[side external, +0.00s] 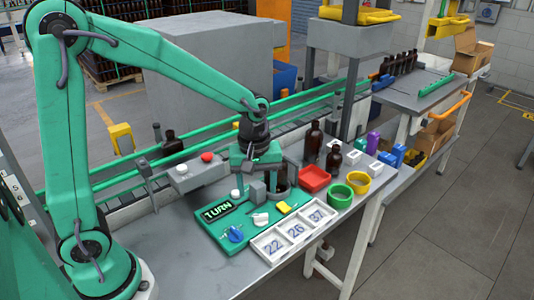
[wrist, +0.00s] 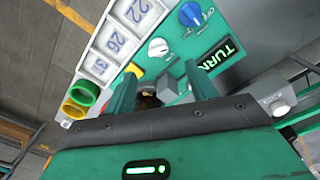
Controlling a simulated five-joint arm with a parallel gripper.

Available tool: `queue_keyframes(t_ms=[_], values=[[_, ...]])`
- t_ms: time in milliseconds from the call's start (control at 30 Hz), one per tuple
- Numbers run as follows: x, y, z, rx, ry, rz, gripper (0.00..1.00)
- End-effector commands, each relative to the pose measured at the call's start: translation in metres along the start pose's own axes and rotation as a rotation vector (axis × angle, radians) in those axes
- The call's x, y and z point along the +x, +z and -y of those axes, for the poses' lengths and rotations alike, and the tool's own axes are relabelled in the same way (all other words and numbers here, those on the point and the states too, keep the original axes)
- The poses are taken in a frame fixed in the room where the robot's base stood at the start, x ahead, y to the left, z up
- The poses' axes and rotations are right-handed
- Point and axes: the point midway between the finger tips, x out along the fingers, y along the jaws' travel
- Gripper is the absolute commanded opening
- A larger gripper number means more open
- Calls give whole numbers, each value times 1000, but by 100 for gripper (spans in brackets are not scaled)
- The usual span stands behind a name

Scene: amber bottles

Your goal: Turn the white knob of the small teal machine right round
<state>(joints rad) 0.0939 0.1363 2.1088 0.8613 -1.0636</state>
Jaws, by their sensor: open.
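The small teal machine (side external: 222,228) lies on the grey bench with a TURN display (side external: 217,211). Its white knob (side external: 261,219) sits near the middle, between a blue knob (side external: 235,234) and a yellow part (side external: 284,207). In the wrist view, the white knob (wrist: 158,47) shows beyond my fingertips, with the blue knob (wrist: 190,14) and display (wrist: 215,53) to its right. My gripper (side external: 258,178) hangs above the machine's back part, apart from the white knob. In the wrist view its fingers (wrist: 160,83) are spread, with nothing held.
A numbered white tray (side external: 262,243) borders the machine. Red (side external: 314,179), green (side external: 340,195) and yellow (side external: 356,181) containers stand to the right, with brown bottles (side external: 314,142) behind. The bench front left is clear.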

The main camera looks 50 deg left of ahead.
Motion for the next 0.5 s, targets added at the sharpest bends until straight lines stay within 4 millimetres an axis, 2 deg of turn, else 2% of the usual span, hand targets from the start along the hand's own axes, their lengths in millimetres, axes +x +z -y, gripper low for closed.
queue_keyframes(t_ms=[167, 500], values=[[15, -1, -7, -64, -28, 14, 56], [20, -1, -8, -79, -32, 16, 56]])
